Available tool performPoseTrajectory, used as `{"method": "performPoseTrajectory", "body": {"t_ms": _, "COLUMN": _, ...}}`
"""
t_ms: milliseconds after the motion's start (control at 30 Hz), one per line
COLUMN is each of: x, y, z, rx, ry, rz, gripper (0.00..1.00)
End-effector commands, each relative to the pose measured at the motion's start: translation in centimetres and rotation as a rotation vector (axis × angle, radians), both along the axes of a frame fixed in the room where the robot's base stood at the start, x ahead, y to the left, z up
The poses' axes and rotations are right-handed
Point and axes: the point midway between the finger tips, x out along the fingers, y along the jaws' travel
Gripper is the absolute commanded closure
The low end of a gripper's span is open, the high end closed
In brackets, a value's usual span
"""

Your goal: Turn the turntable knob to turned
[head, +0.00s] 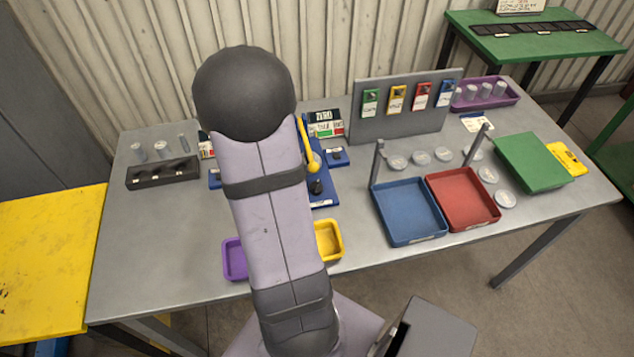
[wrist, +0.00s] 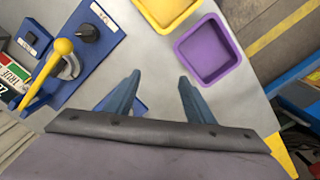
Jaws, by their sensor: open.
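A black knob (head: 316,187) stands on a blue base plate (head: 322,203) just right of my arm in the head view. I cannot tell for certain whether it is the turntable knob. In the wrist view the black knob (wrist: 88,33) sits at the upper left, on the blue base plate (wrist: 112,22). My gripper (wrist: 158,77) is open and empty, with its two blue-grey fingers apart over the grey table. It is to the right of the knob in the wrist view, not touching it. My arm hides the gripper in the head view.
A yellow-handled lever (wrist: 55,62) rises beside the knob. A small blue plate with a dark piece (head: 336,155) is close by. Purple (head: 235,260) and yellow (head: 329,240) bins lie at the front edge. Blue (head: 408,210) and red (head: 462,198) trays stand right.

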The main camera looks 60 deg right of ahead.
Motion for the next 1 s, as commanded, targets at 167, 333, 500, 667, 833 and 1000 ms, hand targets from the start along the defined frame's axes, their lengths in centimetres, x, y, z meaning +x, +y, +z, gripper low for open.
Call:
{"method": "performPoseTrajectory", "body": {"t_ms": 167, "x": -3.7, "y": -9.0, "z": -1.6, "rx": 0.014, "ry": 0.007, "rz": -0.035, "gripper": 0.51}}
{"method": "performPoseTrajectory", "body": {"t_ms": 333, "x": -6.5, "y": -13.1, "z": -2.6, "rx": 0.022, "ry": 0.009, "rz": -0.041, "gripper": 0.51}}
{"method": "performPoseTrajectory", "body": {"t_ms": 500, "x": -6.6, "y": -15.3, "z": -2.8, "rx": -0.011, "ry": -0.027, "rz": -0.057, "gripper": 0.51}}
{"method": "performPoseTrajectory", "body": {"t_ms": 667, "x": -6.5, "y": -15.6, "z": -2.5, "rx": -0.017, "ry": -0.033, "rz": -0.06, "gripper": 0.51}}
{"method": "performPoseTrajectory", "body": {"t_ms": 833, "x": -6.5, "y": -15.5, "z": -3.2, "rx": -0.014, "ry": -0.031, "rz": -0.059, "gripper": 0.51}}
{"method": "performPoseTrajectory", "body": {"t_ms": 1000, "x": -6.5, "y": -15.3, "z": -5.1, "rx": -0.011, "ry": -0.031, "rz": -0.059, "gripper": 0.51}}
